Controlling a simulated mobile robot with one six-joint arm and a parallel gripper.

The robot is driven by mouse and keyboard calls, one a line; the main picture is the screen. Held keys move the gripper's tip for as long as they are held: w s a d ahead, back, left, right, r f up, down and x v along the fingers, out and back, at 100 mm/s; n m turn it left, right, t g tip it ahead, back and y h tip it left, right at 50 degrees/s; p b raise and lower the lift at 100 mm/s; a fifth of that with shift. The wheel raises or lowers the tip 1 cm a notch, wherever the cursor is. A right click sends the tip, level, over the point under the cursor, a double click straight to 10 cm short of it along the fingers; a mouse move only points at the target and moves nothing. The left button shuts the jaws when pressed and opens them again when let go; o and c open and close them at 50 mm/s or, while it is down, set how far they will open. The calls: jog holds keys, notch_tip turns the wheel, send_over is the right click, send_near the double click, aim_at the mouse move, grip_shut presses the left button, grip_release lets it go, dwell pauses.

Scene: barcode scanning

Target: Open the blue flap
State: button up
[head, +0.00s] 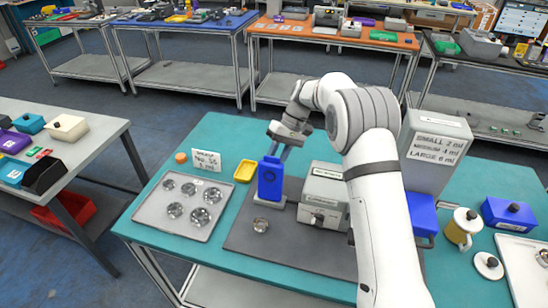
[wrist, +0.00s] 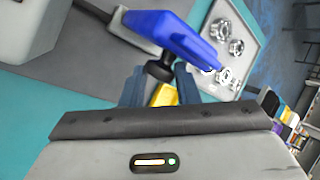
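A blue flap (head: 270,180) stands upright on a small pale base on the dark mat, left of the grey box-shaped device (head: 323,190). In the wrist view the blue flap (wrist: 178,32) is tilted across the top, with a black round knob (wrist: 158,68) on its near side. My gripper (head: 279,152) is just behind and above the flap in the head view. In the wrist view my gripper's fingers (wrist: 160,84) are apart, with the knob near their tips. I cannot tell whether they touch it. No object shows held between them.
A metal tray with several clear round parts (head: 190,232) lies on the left of the teal table. A yellow dish (head: 246,171) is close to the flap. A sign (head: 207,161), an orange cap (head: 181,157) and a yellow mug (head: 461,230) also stand there.

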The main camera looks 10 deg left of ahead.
jog(key=o, duration=0.5)
jog(key=shift+s+d+f, duration=0.15)
jog(key=shift+d+f, duration=0.1)
jog(key=shift+f, duration=0.2)
jog(key=shift+c, duration=0.2)
jog(key=shift+o, duration=0.2)
jog(key=shift+r, duration=0.1)
jog(key=b+v, duration=0.1)
jog(key=v, duration=0.7)
jog(key=shift+r, duration=0.1)
jog(key=shift+c, duration=0.5)
